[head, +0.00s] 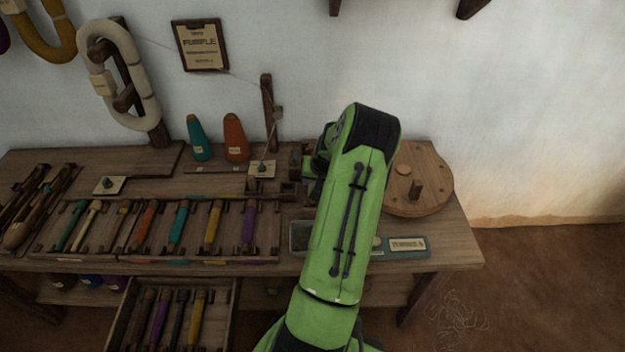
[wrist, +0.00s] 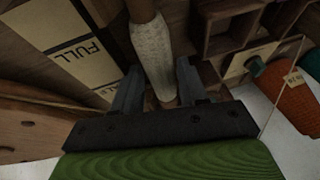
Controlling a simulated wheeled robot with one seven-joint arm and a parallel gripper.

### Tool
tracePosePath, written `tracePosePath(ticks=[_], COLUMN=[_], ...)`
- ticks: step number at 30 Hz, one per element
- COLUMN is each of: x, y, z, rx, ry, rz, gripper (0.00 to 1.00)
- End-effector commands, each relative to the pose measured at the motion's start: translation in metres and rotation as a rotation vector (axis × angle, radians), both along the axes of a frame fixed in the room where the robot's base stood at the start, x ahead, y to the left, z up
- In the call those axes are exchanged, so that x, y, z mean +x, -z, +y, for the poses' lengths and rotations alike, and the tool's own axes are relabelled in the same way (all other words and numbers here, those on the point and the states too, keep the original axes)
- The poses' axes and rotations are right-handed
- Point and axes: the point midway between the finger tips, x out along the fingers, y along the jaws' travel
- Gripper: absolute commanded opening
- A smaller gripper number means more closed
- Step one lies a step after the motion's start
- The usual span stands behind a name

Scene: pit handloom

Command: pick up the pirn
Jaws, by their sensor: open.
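A pirn wound with white yarn (wrist: 152,50) shows in the wrist view, with a bare brown wooden end at the top edge. My gripper (wrist: 158,82) is open, with one dark finger on each side of the pirn. The yarn-wound part runs down between the fingers towards the palm. I cannot tell whether either finger touches it. In the head view my green arm covers the gripper and this pirn. Several other pirns in different colours lie in a slotted rack (head: 117,261) on the bench, left of my arm.
A "FULL" label (wrist: 82,42) is left of the pirn; wooden compartments (wrist: 222,32) are right. An orange cone (head: 236,138) and a teal cone (head: 199,140) stand on the bench (head: 462,243). A round wooden disc with a peg (head: 432,172) is right of my arm.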

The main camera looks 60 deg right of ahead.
Motion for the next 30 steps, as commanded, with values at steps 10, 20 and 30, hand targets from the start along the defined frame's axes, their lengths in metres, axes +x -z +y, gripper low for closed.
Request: tracePosePath(ticks=[10, 20, 30], x=[0.000, 0.000, 0.000], y=[0.001, 0.001, -0.045], z=[0.000, 0.000, -0.001], rx=[0.000, 0.000, -0.005], ry=[0.000, 0.000, 0.000], rz=[-0.001, -0.001, -0.001], gripper=[0.35, 0.00, 0.00])
